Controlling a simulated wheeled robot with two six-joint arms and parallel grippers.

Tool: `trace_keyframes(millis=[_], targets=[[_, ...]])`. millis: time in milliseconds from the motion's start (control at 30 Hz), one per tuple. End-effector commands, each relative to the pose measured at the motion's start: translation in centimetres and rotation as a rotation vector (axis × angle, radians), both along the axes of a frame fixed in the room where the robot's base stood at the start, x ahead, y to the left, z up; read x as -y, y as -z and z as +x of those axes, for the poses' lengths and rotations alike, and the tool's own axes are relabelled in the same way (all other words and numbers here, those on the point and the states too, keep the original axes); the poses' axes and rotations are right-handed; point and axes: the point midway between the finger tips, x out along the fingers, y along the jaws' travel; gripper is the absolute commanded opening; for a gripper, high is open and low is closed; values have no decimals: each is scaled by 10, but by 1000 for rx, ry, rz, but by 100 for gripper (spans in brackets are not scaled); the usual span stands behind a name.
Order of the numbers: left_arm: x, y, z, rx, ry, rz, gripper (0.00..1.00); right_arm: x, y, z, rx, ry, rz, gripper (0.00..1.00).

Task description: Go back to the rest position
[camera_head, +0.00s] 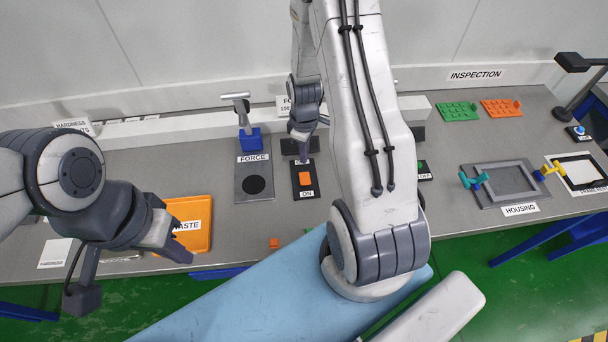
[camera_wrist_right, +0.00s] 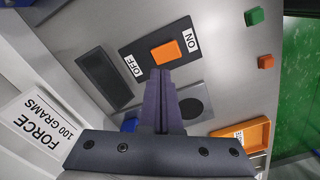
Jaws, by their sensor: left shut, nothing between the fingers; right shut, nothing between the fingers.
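My left gripper (camera_head: 182,252) is shut and empty at the left, above the bench's front edge beside the orange waste tray (camera_head: 198,238). My right gripper (camera_head: 303,155) is shut and empty, over the back end of the black switch plate near its OFF label. In the right wrist view its closed fingers (camera_wrist_right: 160,82) point toward the switch plate, with the orange rocker (camera_wrist_right: 165,51) just beyond the tips. The rocker also shows in the head view (camera_head: 305,178), with the ON label in front of it. I cannot tell whether the fingers touch the plate.
Left of the switch are the force pad (camera_head: 243,192) and a blue block with a handle (camera_head: 249,139). A small orange cube (camera_head: 274,243) lies near the front edge. My right arm hides the bench's middle. A grey housing tray (camera_head: 480,193) and clamps are at the right.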

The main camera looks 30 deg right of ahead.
Motion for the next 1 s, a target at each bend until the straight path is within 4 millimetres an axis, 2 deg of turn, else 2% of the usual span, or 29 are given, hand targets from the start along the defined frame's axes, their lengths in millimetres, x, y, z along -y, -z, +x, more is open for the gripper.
trace_keyframes(millis=[267, 367, 467, 567, 600, 700, 800, 900, 1000], targets=[[0, 0, 0, 0, 2, 0, 0, 0, 0, 0, 0, 0, 0, 0], [0, 3, 0, 0, 2, 0, 0, -12, -7, 3, 5, -6, 0, 0], [0, 10, 0, 0, 2, 0, 0, -44, -28, 6, 17, -14, 0, 0], [0, 20, 0, 0, 2, 0, 0, -97, -60, -1, 28, -23, 8, 0], [0, 24, 0, 0, 1, 0, 0, -120, -73, -10, 31, -25, 13, 0], [0, 34, 0, 0, 1, 0, 0, -171, -103, -41, 34, -30, 29, 0], [0, 43, 0, 0, 1, 0, 0, -209, -126, -82, 32, -36, 49, 0], [0, 50, 0, 0, 1, 0, 0, -233, -141, -125, 25, -41, 67, 0], [0, 55, 0, 0, 1, 0, 0, -244, -150, -159, 16, -43, 80, 0]])
